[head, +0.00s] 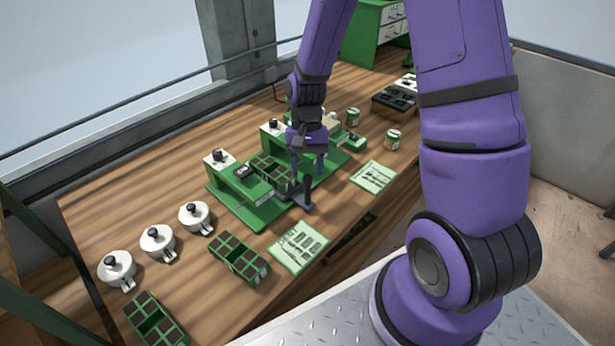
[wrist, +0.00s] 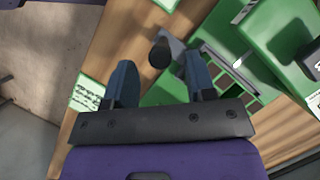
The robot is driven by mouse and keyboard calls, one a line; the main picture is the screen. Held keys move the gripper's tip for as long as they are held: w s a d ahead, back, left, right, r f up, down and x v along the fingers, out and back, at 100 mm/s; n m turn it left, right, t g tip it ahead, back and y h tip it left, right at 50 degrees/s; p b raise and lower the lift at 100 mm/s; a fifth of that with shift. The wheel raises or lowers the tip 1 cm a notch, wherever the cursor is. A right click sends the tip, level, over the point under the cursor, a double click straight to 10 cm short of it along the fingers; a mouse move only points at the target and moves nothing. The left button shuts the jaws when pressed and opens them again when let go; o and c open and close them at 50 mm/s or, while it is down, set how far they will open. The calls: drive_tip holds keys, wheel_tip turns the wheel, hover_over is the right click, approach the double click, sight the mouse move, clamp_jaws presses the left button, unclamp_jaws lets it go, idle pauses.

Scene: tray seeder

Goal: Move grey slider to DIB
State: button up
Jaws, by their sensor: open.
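The grey slider (head: 299,202) is a dark grey piece with an upright black post, at the near edge of the green seeder station. In the wrist view the slider (wrist: 174,44) and its round black post top lie just beyond and between the fingertips. My gripper (head: 308,168) is open and empty, pointing down above the post, with one finger to each side; in the wrist view the gripper (wrist: 160,74) shows a wide gap. Whether a finger touches the post cannot be told. I can read no DIB mark at this size.
A green cell tray (head: 271,168) sits at the station beside the slider. Another dark green tray (head: 238,257) and a printed card (head: 299,246) lie in front. Several white lidded pots (head: 194,217) stand at left. Jars (head: 392,140) and a second card (head: 373,177) are at right.

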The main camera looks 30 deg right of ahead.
drive_tip(key=shift+x, duration=1.45)
